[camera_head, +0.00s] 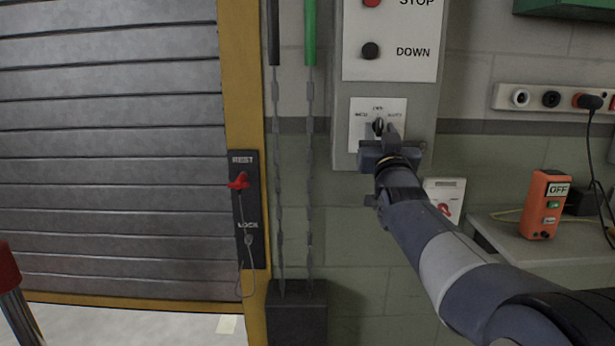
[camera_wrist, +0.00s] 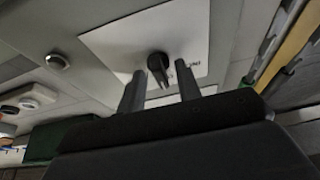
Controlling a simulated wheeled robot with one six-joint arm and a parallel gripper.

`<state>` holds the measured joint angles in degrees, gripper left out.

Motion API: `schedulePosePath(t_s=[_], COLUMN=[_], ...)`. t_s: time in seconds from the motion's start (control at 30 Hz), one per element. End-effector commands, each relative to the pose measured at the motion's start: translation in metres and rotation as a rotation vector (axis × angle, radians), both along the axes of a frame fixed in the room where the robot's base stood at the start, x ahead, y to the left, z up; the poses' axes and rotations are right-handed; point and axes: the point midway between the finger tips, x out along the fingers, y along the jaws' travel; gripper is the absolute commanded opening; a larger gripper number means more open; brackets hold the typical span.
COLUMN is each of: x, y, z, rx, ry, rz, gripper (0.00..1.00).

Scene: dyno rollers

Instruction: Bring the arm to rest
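My gripper (camera_head: 379,136) is raised in front of the selector switch (camera_head: 378,123) on the grey control box (camera_head: 421,100). My arm reaches in from the lower right. In the wrist view my gripper (camera_wrist: 160,80) is open, with its two fingers apart on either side of the black selector knob (camera_wrist: 157,63). I cannot tell whether either finger touches the knob. The knob sits on a white plate (camera_wrist: 110,42); the gripper body hides the lower part of that view.
The shuttered door (camera_head: 110,150) with a yellow frame and a red REST/LOCK pin (camera_head: 239,181) is at left. Chains (camera_head: 279,180) hang beside the box. An orange device (camera_head: 545,204) stands on a shelf (camera_head: 515,243) at right, below a socket strip (camera_head: 535,98).

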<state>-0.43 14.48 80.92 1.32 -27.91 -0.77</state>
Motion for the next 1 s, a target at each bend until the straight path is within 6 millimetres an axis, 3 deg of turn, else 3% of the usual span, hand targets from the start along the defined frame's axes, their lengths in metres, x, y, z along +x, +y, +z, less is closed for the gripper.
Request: schedulePosePath(t_s=[0.17, 0.7, 1.0], x=[-0.016, -0.103, -0.047], y=[0.0, 0.0, 0.0], z=[-0.007, -0.044, -0.019], rx=[-0.011, -0.011, -0.011], ry=[0.0, 0.001, 0.002], rz=[0.0, 0.0, 0.0], gripper=[0.33, 0.33, 0.33])
